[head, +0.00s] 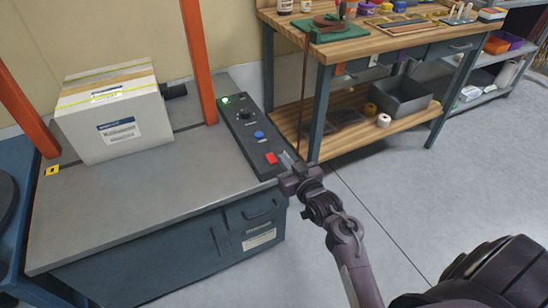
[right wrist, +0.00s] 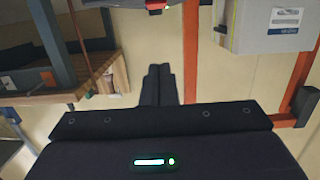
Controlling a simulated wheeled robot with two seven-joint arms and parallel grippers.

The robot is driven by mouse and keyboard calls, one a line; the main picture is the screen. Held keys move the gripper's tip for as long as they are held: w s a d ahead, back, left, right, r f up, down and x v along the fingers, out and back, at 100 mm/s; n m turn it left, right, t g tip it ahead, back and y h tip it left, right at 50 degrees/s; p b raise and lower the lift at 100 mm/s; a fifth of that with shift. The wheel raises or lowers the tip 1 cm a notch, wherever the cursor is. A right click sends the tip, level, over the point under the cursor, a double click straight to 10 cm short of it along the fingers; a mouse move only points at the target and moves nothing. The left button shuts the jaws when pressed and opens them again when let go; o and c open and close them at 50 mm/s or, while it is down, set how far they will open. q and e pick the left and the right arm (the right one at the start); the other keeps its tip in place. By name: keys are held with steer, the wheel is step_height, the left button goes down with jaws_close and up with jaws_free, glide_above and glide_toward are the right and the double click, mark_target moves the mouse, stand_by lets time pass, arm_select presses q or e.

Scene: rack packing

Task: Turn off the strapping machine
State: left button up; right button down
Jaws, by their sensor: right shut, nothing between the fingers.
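The strapping machine (head: 150,200) is a grey-topped bench with a dark front and an orange arch. Its black control panel (head: 243,127) lies along the right edge. On the panel are a lit green lamp (head: 225,100), a black knob (head: 245,115), a blue button (head: 259,135) and a red switch (head: 271,158). My right gripper (head: 286,159) is shut and empty, just right of the red switch; I cannot tell if they touch. In the right wrist view its closed fingers (right wrist: 158,84) point toward the panel's red part (right wrist: 156,5). My left gripper is out of view.
A white strapped carton (head: 122,124) sits on the machine's top. Orange posts (head: 197,60) rise beside it. A wooden workbench (head: 350,45) with tools and a grey bin (head: 402,97) stands behind right. The floor at right is clear.

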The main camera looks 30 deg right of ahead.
glide_above(274, 162)
steer(key=shift+f, duration=0.6)
step_height(274, 162, down, 3)
steer(key=shift+f+b, duration=0.1)
steer(key=shift+b, duration=0.4)
steer(key=shift+f, duration=0.25)
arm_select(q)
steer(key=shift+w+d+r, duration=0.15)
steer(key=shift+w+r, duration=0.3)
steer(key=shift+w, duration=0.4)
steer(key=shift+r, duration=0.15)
